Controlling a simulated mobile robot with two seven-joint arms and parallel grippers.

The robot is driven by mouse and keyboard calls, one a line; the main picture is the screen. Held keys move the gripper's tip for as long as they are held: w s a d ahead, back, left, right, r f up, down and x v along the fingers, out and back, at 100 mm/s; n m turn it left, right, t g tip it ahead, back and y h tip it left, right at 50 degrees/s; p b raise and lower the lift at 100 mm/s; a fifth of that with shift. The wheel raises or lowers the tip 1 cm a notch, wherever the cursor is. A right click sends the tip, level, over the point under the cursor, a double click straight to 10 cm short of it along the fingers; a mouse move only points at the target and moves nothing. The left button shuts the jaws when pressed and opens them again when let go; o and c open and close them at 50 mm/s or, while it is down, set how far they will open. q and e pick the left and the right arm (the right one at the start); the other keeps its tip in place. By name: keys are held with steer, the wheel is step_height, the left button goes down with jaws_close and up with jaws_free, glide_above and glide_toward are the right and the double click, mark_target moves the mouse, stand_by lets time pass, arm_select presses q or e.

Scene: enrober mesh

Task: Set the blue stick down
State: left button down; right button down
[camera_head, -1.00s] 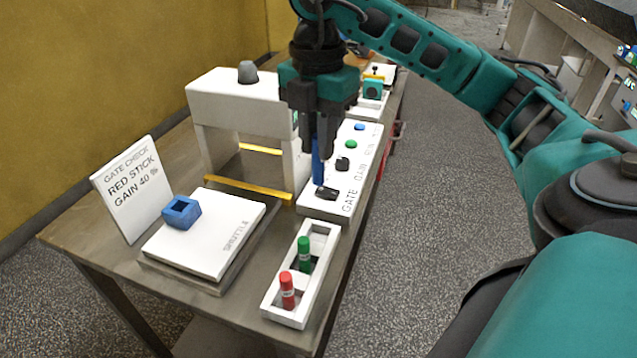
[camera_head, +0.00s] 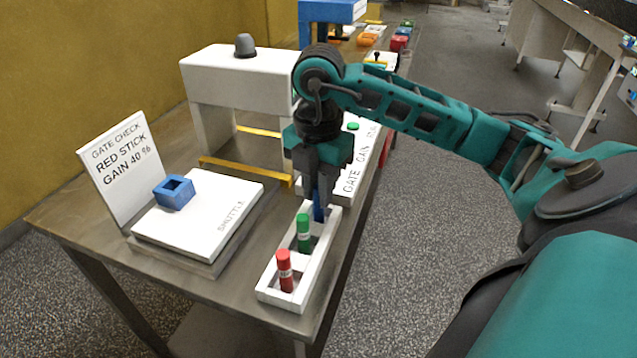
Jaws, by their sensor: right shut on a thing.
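My right gripper (camera_head: 318,200) is shut on the blue stick (camera_head: 319,207) and points down over the far end of the white stick tray (camera_head: 262,293). The stick is upright between the fingers. Its lower end is at the far compartment, partly hidden by the tray wall, and I cannot tell whether it touches the bottom. The green stick (camera_head: 304,232) stands in the middle of the tray and the red stick (camera_head: 285,270) stands in the near part. My left gripper is not in view.
A white shuttle plate (camera_head: 205,228) bears a blue square holder (camera_head: 174,192). Behind it stands a white gate (camera_head: 215,80) with yellow bars. A sign (camera_head: 122,168) reads red stick, gain 40 %. A white button panel (camera_head: 350,178) lies just behind the gripper.

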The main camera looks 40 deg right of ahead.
steer(key=shift+f, duration=0.15)
steer(key=c, duration=1)
jaws_free()
step_height(320, 180, up, 12)
steer(key=p, duration=0.3)
steer(key=shift+r+p, duration=0.2)
steer(key=shift+p, duration=0.15)
steer(key=shift+s, duration=0.1)
